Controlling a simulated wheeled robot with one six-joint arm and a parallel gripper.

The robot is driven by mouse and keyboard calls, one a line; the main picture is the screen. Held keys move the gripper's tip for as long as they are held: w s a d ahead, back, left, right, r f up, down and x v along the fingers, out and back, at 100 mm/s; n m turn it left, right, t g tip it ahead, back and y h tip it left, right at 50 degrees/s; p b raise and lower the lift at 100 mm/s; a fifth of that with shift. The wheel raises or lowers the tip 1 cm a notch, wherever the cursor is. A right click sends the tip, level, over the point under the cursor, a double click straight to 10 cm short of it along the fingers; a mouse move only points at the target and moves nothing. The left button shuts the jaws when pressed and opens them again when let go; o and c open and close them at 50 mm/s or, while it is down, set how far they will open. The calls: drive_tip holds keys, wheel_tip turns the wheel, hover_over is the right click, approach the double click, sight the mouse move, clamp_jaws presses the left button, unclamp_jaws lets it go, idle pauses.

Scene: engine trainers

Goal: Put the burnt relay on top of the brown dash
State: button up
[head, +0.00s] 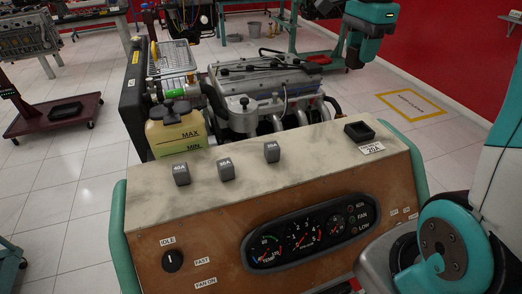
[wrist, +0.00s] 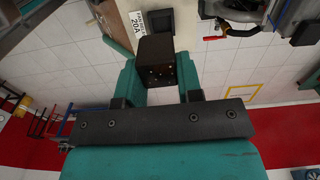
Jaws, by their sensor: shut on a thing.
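The burnt relay (wrist: 157,62), a dark speckled block, sits between the fingers of my gripper (wrist: 157,88) in the wrist view. My gripper is shut on it. The brown dash (head: 200,225) stands in the middle of the head view, with a brown gauge front and a worn beige top (head: 310,150). A black square socket (head: 359,131) labelled 20A lies at the right end of that top and looks empty. In the wrist view the 20A label (wrist: 138,30) shows just beyond the relay.
Several grey relays, including one labelled 40A (head: 181,174), stand on the left and middle of the dash top. A yellowish coolant tank (head: 177,130) and the engine (head: 262,90) are behind it. The top between the rightmost grey relay (head: 272,152) and the socket is clear.

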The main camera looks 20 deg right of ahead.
drive_tip(key=a, duration=0.7)
drive_tip(key=f+p, duration=0.1)
drive_tip(key=f, duration=0.9)
drive_tip(key=f+p, duration=0.1)
drive_tip(key=f, duration=0.4)
drive_tip(key=shift+s+d+f+p, duration=0.1)
drive_tip(key=shift+s+f+p, duration=0.2)
drive_tip(key=shift+f, duration=0.1)
drive_tip(key=shift+f+p, duration=0.35)
drive_tip(key=shift+f, duration=1.95)
drive_tip(key=shift+f, duration=0.15)
drive_tip(key=o, duration=0.9)
